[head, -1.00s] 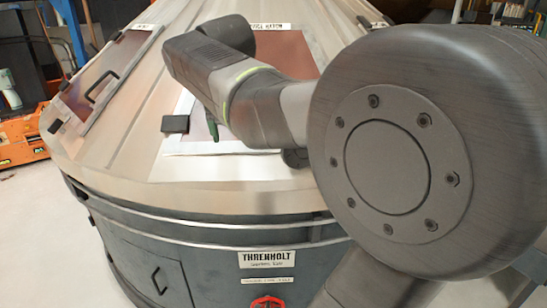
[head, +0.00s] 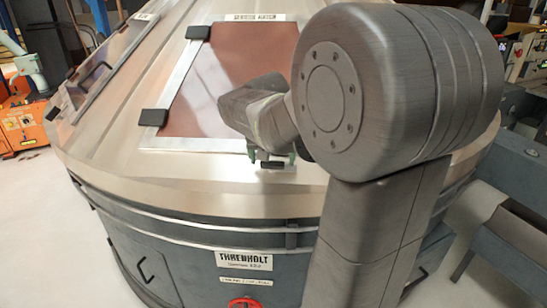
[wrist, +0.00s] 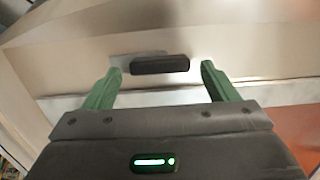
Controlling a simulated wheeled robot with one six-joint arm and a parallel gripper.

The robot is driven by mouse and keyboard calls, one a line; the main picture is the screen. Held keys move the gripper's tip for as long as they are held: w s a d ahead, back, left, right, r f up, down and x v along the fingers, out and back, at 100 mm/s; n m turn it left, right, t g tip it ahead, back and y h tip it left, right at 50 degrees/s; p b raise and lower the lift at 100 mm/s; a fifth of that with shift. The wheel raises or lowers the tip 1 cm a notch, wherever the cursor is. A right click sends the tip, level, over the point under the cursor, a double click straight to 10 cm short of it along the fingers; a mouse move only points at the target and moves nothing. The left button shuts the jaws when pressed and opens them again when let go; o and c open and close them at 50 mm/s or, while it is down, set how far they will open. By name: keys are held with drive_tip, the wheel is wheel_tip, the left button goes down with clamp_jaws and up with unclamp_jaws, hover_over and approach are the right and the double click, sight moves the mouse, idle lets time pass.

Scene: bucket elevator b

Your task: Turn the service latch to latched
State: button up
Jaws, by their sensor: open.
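The service latch (head: 272,165) is a small black bar on the pale sloping cover, just below the framed reddish window. In the wrist view, the black bar (wrist: 160,64) lies crosswise with a grey plate behind its left end. My gripper (wrist: 161,69) is open, with one green finger near each end of the bar and a gap on both sides. In the head view, my gripper (head: 272,158) points down at the latch, and my arm hides part of the window. I cannot tell how far the fingertips are from the cover.
The reddish window (head: 240,65) has a pale frame with two black blocks (head: 154,117) on its left side. Another panel with a long handle (head: 92,90) is at the left. Below the rim are a THREHOLT label (head: 244,260) and a red part (head: 245,303).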

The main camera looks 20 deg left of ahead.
drive_tip(key=shift+w+f, duration=0.15)
drive_tip(key=shift+f, duration=0.2)
drive_tip(key=shift+c, duration=0.4)
drive_tip(key=c, duration=0.9)
drive_tip(key=shift+a, duration=0.1)
